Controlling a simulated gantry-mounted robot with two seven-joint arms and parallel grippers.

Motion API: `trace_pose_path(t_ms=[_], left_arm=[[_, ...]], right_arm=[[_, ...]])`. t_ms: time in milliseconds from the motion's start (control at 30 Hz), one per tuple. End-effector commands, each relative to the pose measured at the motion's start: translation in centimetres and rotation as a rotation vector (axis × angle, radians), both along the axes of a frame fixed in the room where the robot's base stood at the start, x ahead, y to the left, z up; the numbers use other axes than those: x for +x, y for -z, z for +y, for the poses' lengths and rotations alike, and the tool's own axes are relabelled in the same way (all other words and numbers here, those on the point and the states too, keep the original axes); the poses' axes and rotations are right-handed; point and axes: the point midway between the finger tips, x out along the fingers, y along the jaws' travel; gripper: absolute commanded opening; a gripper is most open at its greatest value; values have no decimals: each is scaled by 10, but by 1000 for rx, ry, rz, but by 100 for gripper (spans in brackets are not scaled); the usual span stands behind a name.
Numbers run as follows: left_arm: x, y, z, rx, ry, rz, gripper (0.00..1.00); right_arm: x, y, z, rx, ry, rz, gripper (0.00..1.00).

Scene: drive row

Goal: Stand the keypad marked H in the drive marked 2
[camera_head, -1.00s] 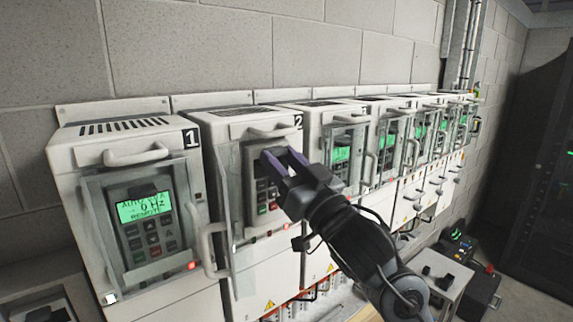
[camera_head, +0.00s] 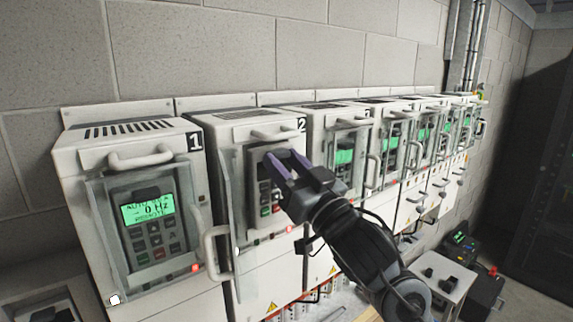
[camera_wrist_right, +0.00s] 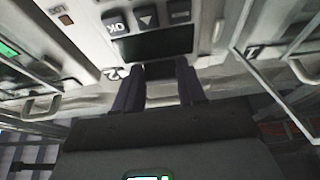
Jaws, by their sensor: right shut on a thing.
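The drive marked 2 (camera_head: 228,130) stands second from the left, with its door (camera_head: 231,215) swung open to the left. A grey keypad (camera_head: 265,192) with coloured buttons is upright at its front opening. My right gripper (camera_head: 276,163) is shut on the keypad's top edge. In the right wrist view the keypad (camera_wrist_right: 158,44) shows a dark screen and an OK button, with the gripper fingers (camera_wrist_right: 160,82) at its top. I cannot tell whether it is fully seated. No letter H is readable. My left gripper is not in view.
The drive marked 1 (camera_head: 125,150) stands to the left with a lit green display and closed door. Several more drives run off to the right, their door handles (camera_head: 371,170) sticking out. A small grey table (camera_head: 440,275) with dark items stands at lower right.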

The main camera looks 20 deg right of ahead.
Motion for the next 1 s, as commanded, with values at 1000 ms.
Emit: trace_pose_path(t_ms=[1000], left_arm=[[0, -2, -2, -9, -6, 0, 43]], right_arm=[[25, -1, 7, 1, 0, -3, 13]])
